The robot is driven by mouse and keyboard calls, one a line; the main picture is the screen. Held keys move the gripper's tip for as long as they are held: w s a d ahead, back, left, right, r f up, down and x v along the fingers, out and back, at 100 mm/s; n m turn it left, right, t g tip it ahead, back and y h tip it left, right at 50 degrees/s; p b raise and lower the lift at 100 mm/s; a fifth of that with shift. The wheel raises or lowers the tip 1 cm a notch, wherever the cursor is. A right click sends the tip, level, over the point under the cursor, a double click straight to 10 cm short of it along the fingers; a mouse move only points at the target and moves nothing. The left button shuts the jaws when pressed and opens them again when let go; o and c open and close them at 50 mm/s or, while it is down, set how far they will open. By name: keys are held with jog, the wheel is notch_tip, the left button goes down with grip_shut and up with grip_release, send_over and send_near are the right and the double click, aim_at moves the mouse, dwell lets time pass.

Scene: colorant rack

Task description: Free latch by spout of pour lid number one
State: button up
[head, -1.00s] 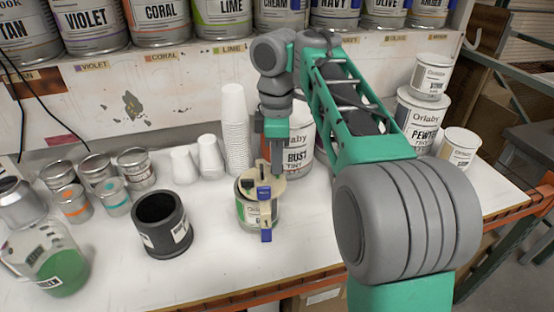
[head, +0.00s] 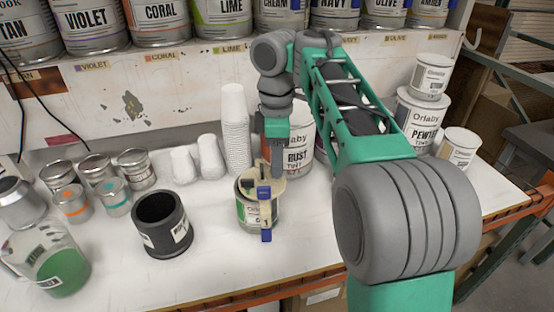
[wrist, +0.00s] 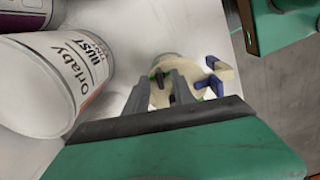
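A small can (head: 245,214) with a green-edged label stands near the front of the bench. A cream pour lid (head: 270,184) covers it, with blue parts (head: 264,193) at the top and lower front and a "1" on its front strip. The lid also shows in the wrist view (wrist: 197,78), with a blue piece (wrist: 215,86) on its right side. My gripper (head: 277,172) points down at the back of the lid. In the wrist view its two fingers (wrist: 160,80) stand apart, with a dark piece of the lid showing between them. Whether they touch the lid is unclear.
A RUST tint tub (head: 300,145) stands just behind my gripper, beside a tall cup stack (head: 236,130). A black container (head: 160,225) is left of the can. Small tins and a green-filled jug (head: 55,265) are farther left. The bench right of the can is clear.

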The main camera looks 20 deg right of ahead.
notch_tip(320, 180, up, 8)
jog(key=p, duration=0.7)
jog(key=shift+f, duration=0.15)
